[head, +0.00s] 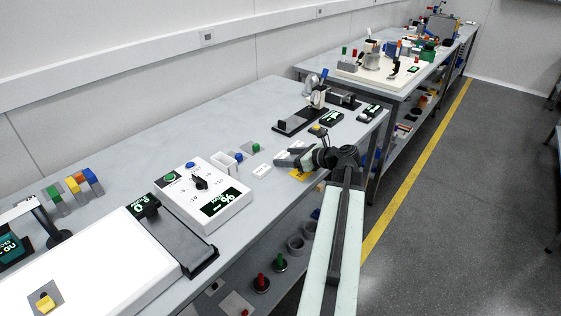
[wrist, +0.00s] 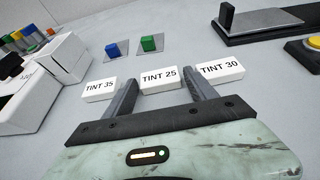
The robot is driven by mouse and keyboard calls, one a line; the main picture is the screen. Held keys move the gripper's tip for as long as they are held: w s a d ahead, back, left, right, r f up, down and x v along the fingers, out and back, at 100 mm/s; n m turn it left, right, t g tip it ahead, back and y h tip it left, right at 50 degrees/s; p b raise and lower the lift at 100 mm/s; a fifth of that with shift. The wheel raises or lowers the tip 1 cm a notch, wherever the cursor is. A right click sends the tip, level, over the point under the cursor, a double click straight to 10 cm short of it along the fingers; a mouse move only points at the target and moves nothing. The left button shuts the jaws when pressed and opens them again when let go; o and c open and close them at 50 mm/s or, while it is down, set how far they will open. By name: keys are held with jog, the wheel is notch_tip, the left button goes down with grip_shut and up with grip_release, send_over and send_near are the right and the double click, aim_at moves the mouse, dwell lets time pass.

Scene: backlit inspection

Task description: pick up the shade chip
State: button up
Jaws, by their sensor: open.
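Three small white chips with black print lie in a row in the wrist view: TINT 35 (wrist: 101,91), TINT 25 (wrist: 160,80) and TINT 30 (wrist: 220,72). None is labelled "shade", so I cannot tell from the print which is meant. My gripper (wrist: 161,84) is open, with TINT 25 in view between its fingers. The left finger passes by TINT 35's right end, the right finger by TINT 30's left end. I cannot tell whether they touch. In the head view, my gripper (head: 284,160) is low over the bench; one white chip (head: 262,170) shows left of it.
A blue block (wrist: 112,49) and a green block (wrist: 151,43) stand beyond the chips. A white open box (wrist: 62,62) is at the left. A black fixture (wrist: 262,28) and a yellow button (wrist: 306,44) are at the right. A white control box (head: 207,194) stands further left.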

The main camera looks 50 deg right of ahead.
jog(key=c, duration=1.1)
notch_tip(320, 180, up, 11)
jog(key=p, duration=1)
jog(key=shift+f+p, duration=0.2)
jog(key=shift+p, duration=0.1)
